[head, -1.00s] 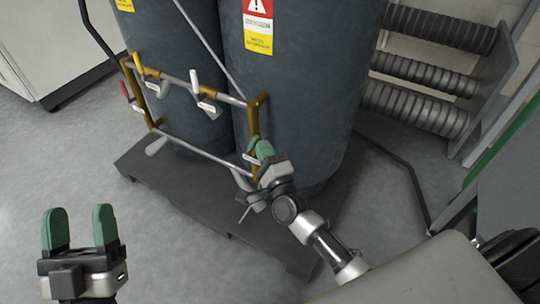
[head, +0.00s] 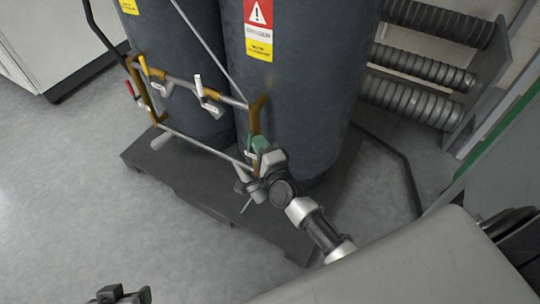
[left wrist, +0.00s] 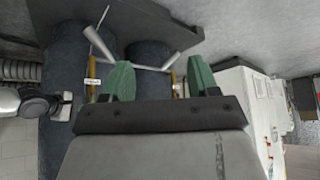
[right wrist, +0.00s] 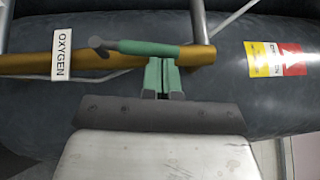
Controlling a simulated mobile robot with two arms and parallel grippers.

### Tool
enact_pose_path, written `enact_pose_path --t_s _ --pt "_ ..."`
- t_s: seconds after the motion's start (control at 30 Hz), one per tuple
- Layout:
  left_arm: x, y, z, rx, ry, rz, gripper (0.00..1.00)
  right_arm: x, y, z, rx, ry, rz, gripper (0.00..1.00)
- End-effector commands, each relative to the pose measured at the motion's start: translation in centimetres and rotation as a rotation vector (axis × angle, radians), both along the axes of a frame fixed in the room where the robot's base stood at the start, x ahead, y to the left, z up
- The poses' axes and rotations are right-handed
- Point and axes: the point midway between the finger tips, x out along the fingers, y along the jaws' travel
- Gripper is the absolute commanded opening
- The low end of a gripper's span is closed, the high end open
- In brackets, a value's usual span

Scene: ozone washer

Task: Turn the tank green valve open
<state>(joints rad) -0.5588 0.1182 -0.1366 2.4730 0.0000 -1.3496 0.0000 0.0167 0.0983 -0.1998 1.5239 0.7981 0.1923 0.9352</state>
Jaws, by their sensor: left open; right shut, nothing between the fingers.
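The green valve handle (right wrist: 148,48) shows in the right wrist view, lying nearly along a brass pipe (right wrist: 195,56) with an OXYGEN tag (right wrist: 62,53). My right gripper (right wrist: 164,72) is shut and empty. Its tips are right beside the handle's lower edge; I cannot tell if they touch. In the head view my right gripper (head: 260,150) is at the right end of the pipe frame, where green finger and green handle are hard to tell apart. My left gripper (left wrist: 160,80) is open and empty in the left wrist view. In the head view only its top shows at the bottom edge.
Two dark tanks (head: 295,110) stand on a dark pallet (head: 205,190). The pipe frame also carries a white-handled valve (head: 198,84), a red handle (head: 129,88) and a yellow one (head: 143,65). Ribbed cylinders (head: 410,103) are at the right. Floor at the left is clear.

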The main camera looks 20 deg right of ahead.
Motion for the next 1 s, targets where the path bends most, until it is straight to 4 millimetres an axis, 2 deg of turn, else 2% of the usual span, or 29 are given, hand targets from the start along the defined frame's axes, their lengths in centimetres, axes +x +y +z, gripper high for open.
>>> enact_pose_path --t_s 0.1,0.23,1.0 --pt "-2.2 0.8 -0.2 0.029 0.138 0.012 0.60 0.2 0.1 0.4 -0.017 0.023 -0.001 0.00" --pt "-4.2 1.3 -0.4 0.051 0.251 0.021 0.60 0.4 0.2 0.5 -0.018 0.021 0.001 0.00" --pt "-3.9 1.2 0.7 0.049 0.240 0.020 0.60 0.8 0.6 0.7 -0.015 0.017 -0.001 0.00"
